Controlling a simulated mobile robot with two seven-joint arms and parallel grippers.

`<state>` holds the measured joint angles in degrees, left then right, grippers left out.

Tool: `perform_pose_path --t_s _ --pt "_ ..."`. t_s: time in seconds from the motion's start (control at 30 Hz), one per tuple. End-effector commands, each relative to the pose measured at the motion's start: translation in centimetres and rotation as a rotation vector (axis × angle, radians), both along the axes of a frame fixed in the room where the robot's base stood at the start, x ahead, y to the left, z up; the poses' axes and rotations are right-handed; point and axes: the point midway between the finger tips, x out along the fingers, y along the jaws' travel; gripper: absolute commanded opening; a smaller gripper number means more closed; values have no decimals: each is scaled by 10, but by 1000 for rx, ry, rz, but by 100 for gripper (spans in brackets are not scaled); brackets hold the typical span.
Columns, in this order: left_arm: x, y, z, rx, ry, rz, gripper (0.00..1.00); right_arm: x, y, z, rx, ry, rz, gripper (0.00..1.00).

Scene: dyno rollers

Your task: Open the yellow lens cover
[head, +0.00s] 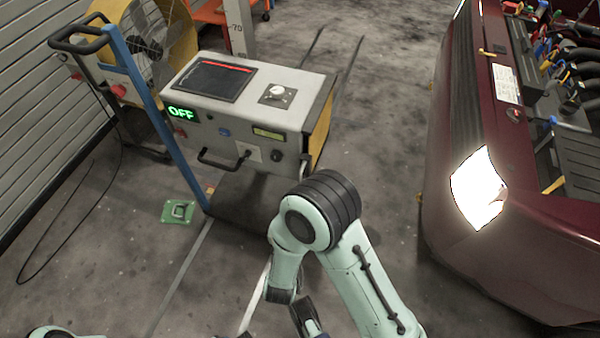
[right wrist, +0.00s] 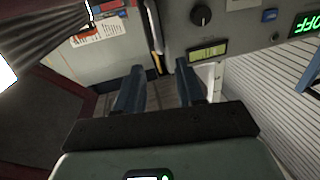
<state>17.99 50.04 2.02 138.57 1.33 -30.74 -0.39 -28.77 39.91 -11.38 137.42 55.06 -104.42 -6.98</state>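A yellow panel (head: 320,137) is on the right side of the grey console (head: 240,135), on the side facing the car. It is seen edge-on, and I cannot tell for sure that it is the lens cover. A narrow yellow strip (right wrist: 157,62) shows beside the console edge in the right wrist view, just beyond my fingertips. My right gripper (right wrist: 160,67) has its two dark fingers apart, with nothing between them. My right arm reaches up in front of the console in the head view. My left gripper is out of view.
A dark red car (head: 455,215) with its hood open and a lit headlight (head: 478,190) stands at right. The console has a green OFF display (head: 181,113), a front handle (head: 222,162) and a blue post (head: 150,110). Floor is clear between console and car.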

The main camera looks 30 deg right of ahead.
Motion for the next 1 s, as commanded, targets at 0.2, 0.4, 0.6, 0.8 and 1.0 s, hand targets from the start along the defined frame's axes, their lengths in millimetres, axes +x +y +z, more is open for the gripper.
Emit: perform_pose_path --t_s 0.2,0.4,0.6,0.8,1.0 --pt "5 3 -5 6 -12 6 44 37 -31 -1 1 -2 -5 38" --pt "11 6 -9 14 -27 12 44 67 -54 -1 0 0 -3 38" --pt "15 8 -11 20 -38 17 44 83 -66 -1 -1 2 -1 38" --pt "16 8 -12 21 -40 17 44 87 -69 -1 0 4 1 38" --pt "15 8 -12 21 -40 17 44 87 -69 -1 0 4 1 25"
